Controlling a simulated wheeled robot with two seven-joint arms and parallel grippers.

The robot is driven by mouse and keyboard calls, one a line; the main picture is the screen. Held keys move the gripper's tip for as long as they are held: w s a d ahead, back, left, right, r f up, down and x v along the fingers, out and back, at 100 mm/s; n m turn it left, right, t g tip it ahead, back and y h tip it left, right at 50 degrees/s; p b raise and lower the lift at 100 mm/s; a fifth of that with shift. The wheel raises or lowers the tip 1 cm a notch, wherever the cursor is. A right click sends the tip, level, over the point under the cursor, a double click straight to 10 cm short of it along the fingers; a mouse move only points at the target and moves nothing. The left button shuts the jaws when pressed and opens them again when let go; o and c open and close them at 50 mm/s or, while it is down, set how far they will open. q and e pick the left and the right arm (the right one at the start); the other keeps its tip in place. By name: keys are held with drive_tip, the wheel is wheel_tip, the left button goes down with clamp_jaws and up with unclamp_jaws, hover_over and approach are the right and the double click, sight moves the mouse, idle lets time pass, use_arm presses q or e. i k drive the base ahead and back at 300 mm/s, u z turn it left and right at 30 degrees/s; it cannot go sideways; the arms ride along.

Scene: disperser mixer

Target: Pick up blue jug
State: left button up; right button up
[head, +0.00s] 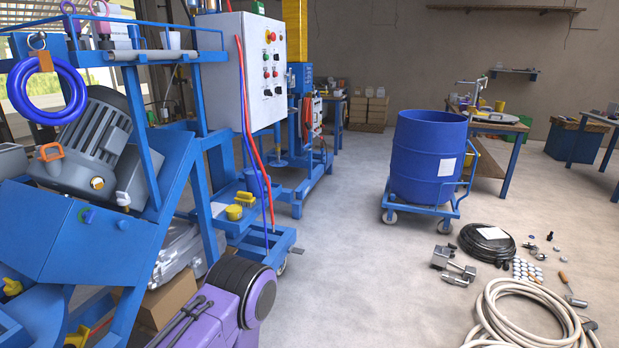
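I cannot pick out a blue jug with certainty. A small blue vessel-like shape (256,181) shows behind the yellow brush (244,199) on the blue machine's low platform, partly hidden by hoses; I cannot tell whether it is a jug. A large blue drum (425,160) with a white label stands upright on a blue wheeled dolly (424,211). Neither of my grippers is in view.
The blue machine frame (172,165) with a grey control box (240,70) fills the left. A purple body (195,322) stands at the bottom. Coiled hoses (515,318), black cable (487,243) and small parts lie at right. The middle floor (345,260) is clear.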

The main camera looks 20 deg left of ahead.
sight(253, 186)
drive_tip(key=i, duration=1.05)
drive_tip(key=u, duration=0.9)
drive_tip(key=i, duration=0.85)
drive_tip(key=u, duration=0.8)
